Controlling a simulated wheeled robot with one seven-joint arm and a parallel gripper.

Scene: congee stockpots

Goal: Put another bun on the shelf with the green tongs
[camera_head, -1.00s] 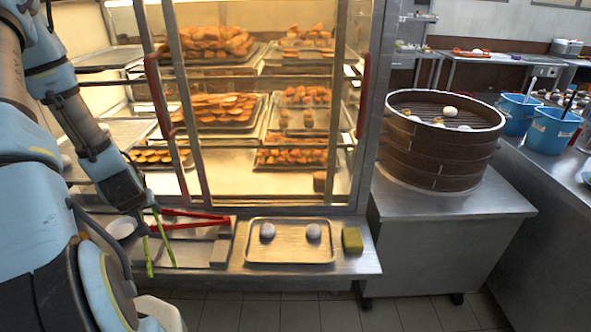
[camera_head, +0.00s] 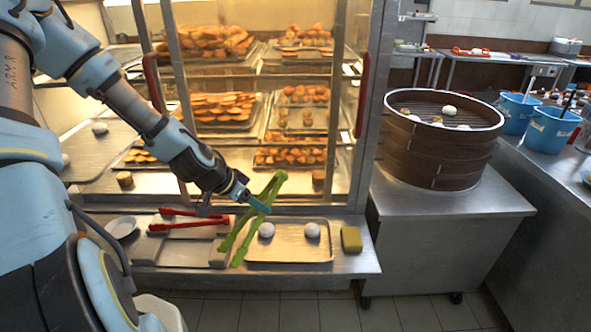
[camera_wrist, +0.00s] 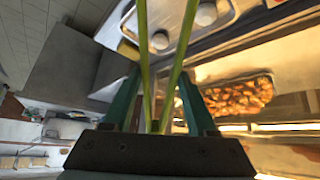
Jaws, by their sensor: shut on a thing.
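My gripper (camera_head: 259,203) is shut on the green tongs (camera_head: 240,235) above the left edge of a metal tray (camera_head: 290,256). The tongs slant down to the left, their two arms spread apart with nothing between them. They also show in the wrist view (camera_wrist: 144,50), pointing toward the tray. Two white buns, a left one (camera_head: 266,230) and a right one (camera_head: 312,230), sit on the tray. In the wrist view the buns (camera_wrist: 160,40) lie near and beyond the tongs. The glass cabinet's shelf (camera_head: 225,130) stands behind; a white bun (camera_head: 100,128) lies on a tray at its left.
Red tongs (camera_head: 185,222) and a white plate (camera_head: 121,227) lie left of the tray. A yellow sponge (camera_head: 351,239) is at its right. The cabinet's post and red handle (camera_head: 362,95) stand close behind. A large steamer (camera_head: 438,150) stands right.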

